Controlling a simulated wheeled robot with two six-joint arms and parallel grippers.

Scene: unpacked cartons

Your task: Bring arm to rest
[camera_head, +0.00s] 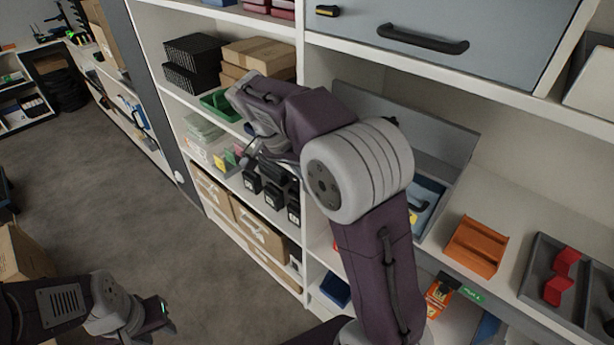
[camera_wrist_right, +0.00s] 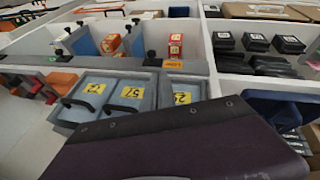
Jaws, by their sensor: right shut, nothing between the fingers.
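My right arm rises from the bottom of the head view and bends left at a large grey joint in front of the shelf. My right gripper (camera_head: 248,156) is at its far end, small and partly hidden, in front of the shelf with black boxes. It is shut and empty. In the right wrist view a dark purple arm link of mine fills the bottom, and no fingers show. My left gripper (camera_head: 158,318) is at the lower left of the head view, over the floor and away from the shelves. Its fingers are too small and angled to tell open from shut.
A white shelf unit (camera_head: 306,62) stands close around my right arm. It holds black boxes (camera_head: 274,196), a green bin (camera_head: 219,104), an orange tray (camera_head: 475,247) and a grey tray with a red piece (camera_head: 562,272). Drawers numbered in yellow (camera_wrist_right: 125,96) lie near the wrist. Open floor (camera_head: 120,215) is left.

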